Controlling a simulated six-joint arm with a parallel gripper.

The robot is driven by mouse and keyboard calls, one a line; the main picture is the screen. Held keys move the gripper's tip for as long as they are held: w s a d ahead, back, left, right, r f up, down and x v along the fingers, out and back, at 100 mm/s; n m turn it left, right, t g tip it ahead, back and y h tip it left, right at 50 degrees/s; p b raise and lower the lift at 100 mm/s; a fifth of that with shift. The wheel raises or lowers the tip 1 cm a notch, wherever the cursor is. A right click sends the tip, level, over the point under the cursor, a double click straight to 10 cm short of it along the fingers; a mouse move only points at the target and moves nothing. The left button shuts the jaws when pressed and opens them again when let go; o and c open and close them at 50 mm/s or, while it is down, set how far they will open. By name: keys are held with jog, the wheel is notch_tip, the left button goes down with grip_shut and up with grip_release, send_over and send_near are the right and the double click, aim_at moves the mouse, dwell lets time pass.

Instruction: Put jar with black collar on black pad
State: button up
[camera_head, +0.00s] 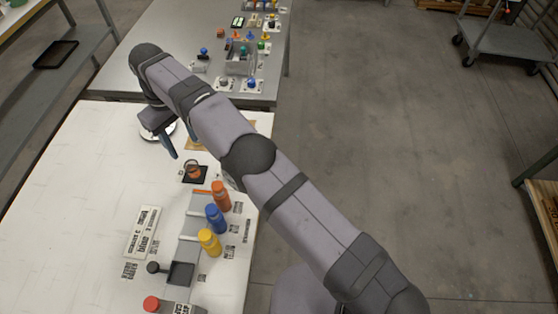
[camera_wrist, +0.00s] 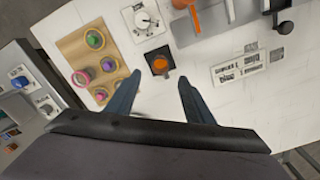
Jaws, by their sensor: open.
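A small jar with orange contents and what looks like a dark collar (camera_head: 192,168) stands upright on the black pad (camera_head: 204,180). In the wrist view the jar (camera_wrist: 160,63) sits near the middle of the square black pad (camera_wrist: 149,53). My gripper (camera_head: 183,150) is above the table, near the pad's far side. In the wrist view my gripper (camera_wrist: 159,80) is open, its two blue-grey fingers apart with nothing between them. The jar shows just beyond the fingertips, apart from them. My arm hides part of the table in the head view.
A wooden board (camera_wrist: 72,50) holds several jars with coloured collars. A white dial-like item (camera_wrist: 143,20) is near the pad. Orange (camera_head: 220,196), blue (camera_head: 215,218) and yellow (camera_head: 209,242) bottles stand along a grey rack. White table left of the pad is clear.

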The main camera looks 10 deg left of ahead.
jog(key=w+d+r+m, duration=0.2)
jog(key=w+d+m, duration=0.1)
jog(key=d, duration=1)
jog(key=w+d+r+m, duration=0.2)
jog(key=d+m, duration=0.1)
jog(key=d, duration=0.9)
jog(key=s+d+f+m, duration=0.3)
jog(key=s+d, duration=0.7)
jog(key=s+d+f+m, duration=0.2)
jog(key=s+d+m, duration=0.1)
jog(key=s+d, duration=0.7)
jog(key=shift+s+d+f, duration=0.15)
jog(key=shift+d+f, duration=0.25)
jog(key=shift+d, duration=0.05)
